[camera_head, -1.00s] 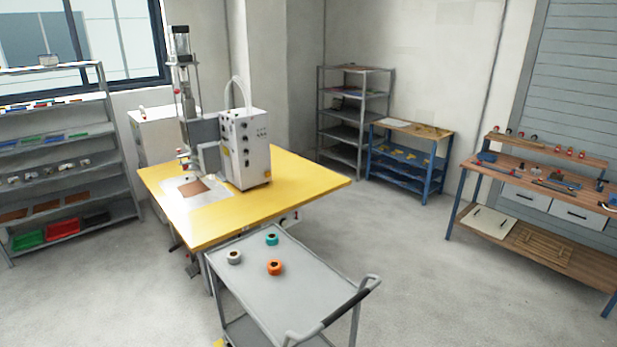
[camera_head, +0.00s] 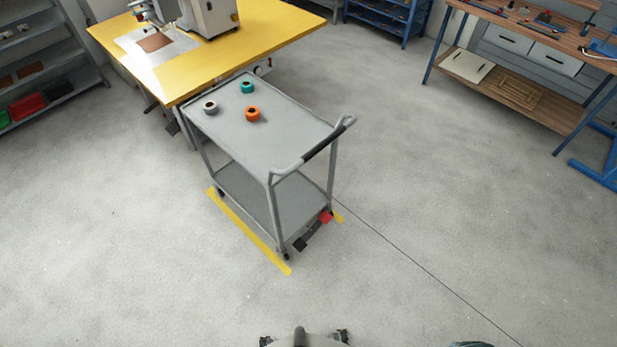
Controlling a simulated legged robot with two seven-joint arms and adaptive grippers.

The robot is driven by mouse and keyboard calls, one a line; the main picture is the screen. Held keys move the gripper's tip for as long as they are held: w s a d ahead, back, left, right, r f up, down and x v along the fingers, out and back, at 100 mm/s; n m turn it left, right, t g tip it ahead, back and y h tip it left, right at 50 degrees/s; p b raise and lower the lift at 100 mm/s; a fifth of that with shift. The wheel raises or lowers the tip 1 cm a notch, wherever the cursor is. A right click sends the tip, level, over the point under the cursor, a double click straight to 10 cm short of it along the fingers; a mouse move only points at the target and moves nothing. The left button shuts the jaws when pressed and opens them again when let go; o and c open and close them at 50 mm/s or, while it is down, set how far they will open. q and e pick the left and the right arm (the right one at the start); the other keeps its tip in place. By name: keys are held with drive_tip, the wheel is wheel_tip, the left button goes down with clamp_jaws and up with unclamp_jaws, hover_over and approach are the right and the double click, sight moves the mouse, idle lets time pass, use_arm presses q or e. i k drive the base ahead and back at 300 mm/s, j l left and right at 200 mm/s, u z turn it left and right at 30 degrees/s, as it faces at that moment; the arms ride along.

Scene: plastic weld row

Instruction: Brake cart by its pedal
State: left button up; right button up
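The grey two-shelf cart (camera_head: 270,125) stands upright on the floor ahead of me, its push handle (camera_head: 318,146) facing my side. Low at its near end is a foot pedal bar with a red pad (camera_head: 326,217) on the right and a black pad (camera_head: 300,244) on the left. I cannot tell from here whether the pedal is pressed. The pedal is apart from me, across bare floor. Neither gripper is clearly in view; only small dark parts of my own body show at the bottom edge.
Yellow floor tape (camera_head: 250,232) runs along the cart's left side. Grey, teal and orange rolls (camera_head: 253,114) lie on its top. The yellow table (camera_head: 220,62) adjoins its far end. A wooden workbench (camera_head: 530,30) stands at right. Floor between me and the cart is clear.

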sight(325, 217)
drive_tip(key=i+j, duration=0.25)
drive_tip(key=i, duration=0.2)
drive_tip(key=i+j, duration=0.3)
drive_tip(key=i, duration=0.2)
drive_tip(key=i+j, duration=0.25)
drive_tip(key=i, duration=0.2)
drive_tip(key=u, duration=0.05)
